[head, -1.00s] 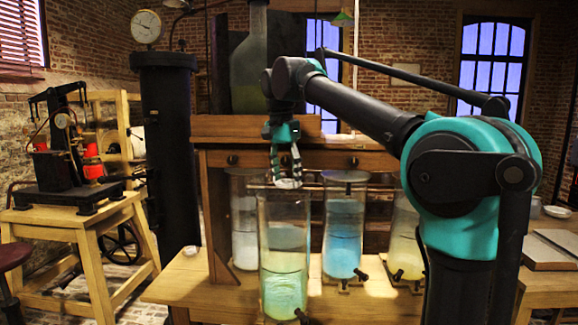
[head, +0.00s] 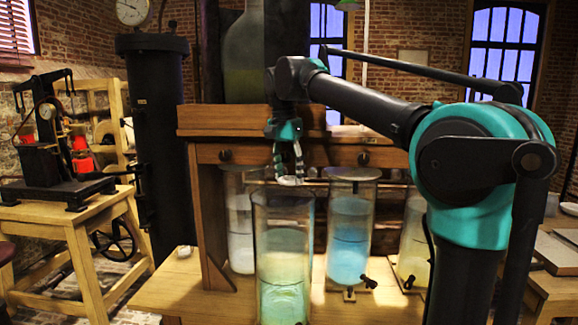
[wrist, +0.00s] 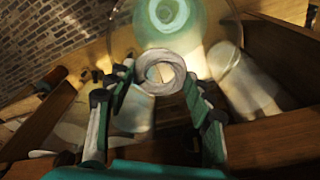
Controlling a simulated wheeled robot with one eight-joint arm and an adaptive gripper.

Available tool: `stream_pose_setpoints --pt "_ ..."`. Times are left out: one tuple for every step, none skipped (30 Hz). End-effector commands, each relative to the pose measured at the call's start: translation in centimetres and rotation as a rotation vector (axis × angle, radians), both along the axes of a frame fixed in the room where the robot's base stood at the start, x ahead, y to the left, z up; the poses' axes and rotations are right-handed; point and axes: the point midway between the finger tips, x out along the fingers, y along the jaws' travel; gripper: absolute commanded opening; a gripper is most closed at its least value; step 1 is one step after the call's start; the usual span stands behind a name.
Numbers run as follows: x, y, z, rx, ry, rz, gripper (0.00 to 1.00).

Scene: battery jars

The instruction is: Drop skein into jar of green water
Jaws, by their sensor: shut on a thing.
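My gripper (head: 288,162) is shut on a pale grey-white ring-shaped skein (head: 290,181). In the wrist view the skein (wrist: 160,74) sits between the two fingertips (wrist: 157,88). The tall clear jar of green water (head: 283,262) stands at the front of the wooden table. In the head view the skein hangs just above its rim, but the depth between them is hard to judge. In the wrist view the jar (wrist: 210,45) is at the top of the picture, its green water beyond the skein, which overlaps the jar's near side.
A jar of blue liquid (head: 349,240) stands right of the green one, a yellowish jar (head: 414,240) farther right, and a pale jar (head: 239,225) behind left. A wooden cabinet (head: 203,215) rises behind. A black cylinder with a gauge (head: 155,140) stands left.

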Motion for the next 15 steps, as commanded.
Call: stream_pose_setpoints --pt "0.0 0.0 -0.6 0.0 0.0 0.0 0.32" --pt "0.0 0.0 -0.9 0.0 0.0 0.0 0.32" --pt "0.0 0.0 -1.4 0.0 0.0 0.0 0.32" --pt "0.0 0.0 -1.7 0.0 0.0 0.0 0.32" --pt "0.0 0.0 -2.0 0.0 0.0 0.0 0.32" --pt "0.0 0.0 -2.3 0.0 0.0 0.0 0.32" --pt "0.0 0.0 -2.5 0.0 0.0 0.0 0.32" --pt "0.0 0.0 -2.7 0.0 0.0 0.0 0.32" --pt "0.0 0.0 -2.9 0.0 0.0 0.0 0.32" --pt "0.0 0.0 -3.1 0.0 0.0 0.0 0.32" --pt "0.0 0.0 -3.2 0.0 0.0 0.0 0.32" --pt "0.0 0.0 -3.3 0.0 0.0 0.0 0.32" --pt "0.0 0.0 -3.3 0.0 0.0 0.0 0.32" --pt "0.0 0.0 -3.4 0.0 0.0 0.0 0.32" --pt "0.0 0.0 -3.4 0.0 0.0 0.0 0.32"
